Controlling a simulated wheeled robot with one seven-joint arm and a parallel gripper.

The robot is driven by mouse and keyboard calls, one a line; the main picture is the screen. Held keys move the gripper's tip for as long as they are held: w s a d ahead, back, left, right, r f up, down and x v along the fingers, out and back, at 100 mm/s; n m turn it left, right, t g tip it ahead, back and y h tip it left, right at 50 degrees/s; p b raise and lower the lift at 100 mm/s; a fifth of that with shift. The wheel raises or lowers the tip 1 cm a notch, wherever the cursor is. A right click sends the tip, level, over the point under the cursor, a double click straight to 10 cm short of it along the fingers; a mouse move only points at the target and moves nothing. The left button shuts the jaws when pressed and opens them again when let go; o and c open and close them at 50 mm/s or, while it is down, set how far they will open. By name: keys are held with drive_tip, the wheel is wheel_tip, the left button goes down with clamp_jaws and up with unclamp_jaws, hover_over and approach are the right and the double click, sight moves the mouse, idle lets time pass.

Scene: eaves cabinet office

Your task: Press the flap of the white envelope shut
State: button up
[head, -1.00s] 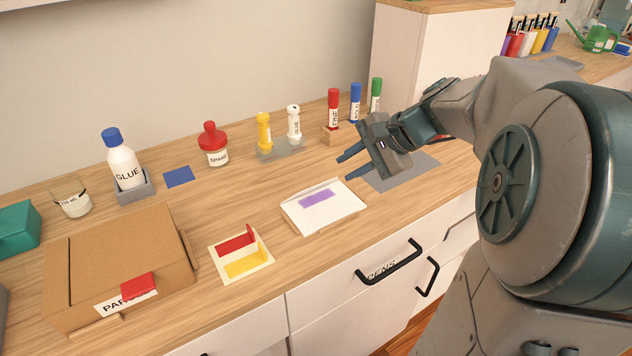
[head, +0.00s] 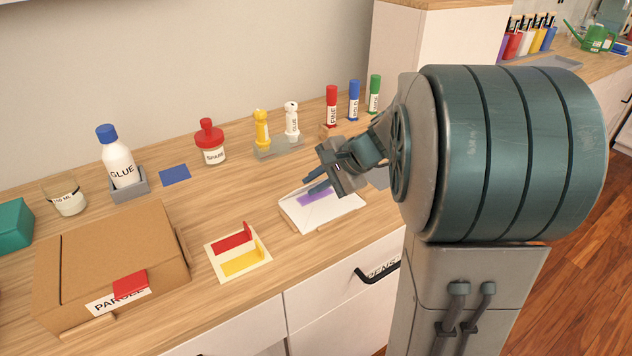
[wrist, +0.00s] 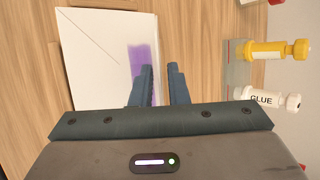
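The white envelope (head: 328,214) lies on the wooden counter near its front edge, with faint diagonal fold lines and a purple strip (head: 306,198) on it. In the wrist view the envelope (wrist: 90,75) fills the upper left and the purple strip (wrist: 138,60) lies along its right side. I cannot tell how far the flap stands off the envelope. My gripper (head: 315,184) is above the envelope's far side, close to the purple strip, and partly hides it. Its two fingers (wrist: 162,85) are apart with nothing between them. Whether a fingertip touches the paper is unclear.
Behind are a glue bottle (head: 118,165), a red-capped jar (head: 212,150), a yellow bottle (head: 262,128) and upright markers (head: 331,103).

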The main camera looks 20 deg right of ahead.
clamp_jaws()
drive_tip(key=shift+f+b, duration=0.15)
drive_tip(key=shift+b, duration=0.15)
drive_tip(key=shift+s+f+t+b, duration=0.1)
drive_tip(key=shift+f+t+b, duration=0.25)
drive_tip(key=shift+b, duration=0.8)
drive_tip(key=b, duration=0.2)
drive_tip(key=t+b, duration=0.1)
drive_tip(key=b, duration=0.2)
drive_tip(key=shift+s+d+f+t+y, duration=0.15)
drive_tip(key=shift+s+f+t+y, duration=0.1)
drive_tip(key=shift+y, duration=0.15)
drive_tip(key=shift+n+b, duration=0.3)
drive_tip(key=shift+b, duration=0.2)
drive_tip(key=shift+s+r+t+b, duration=0.15)
drive_tip(key=shift+r+t+b, duration=0.05)
drive_tip(key=shift+t+b, duration=0.15)
drive_tip(key=shift+o, duration=1.8)
unclamp_jaws()
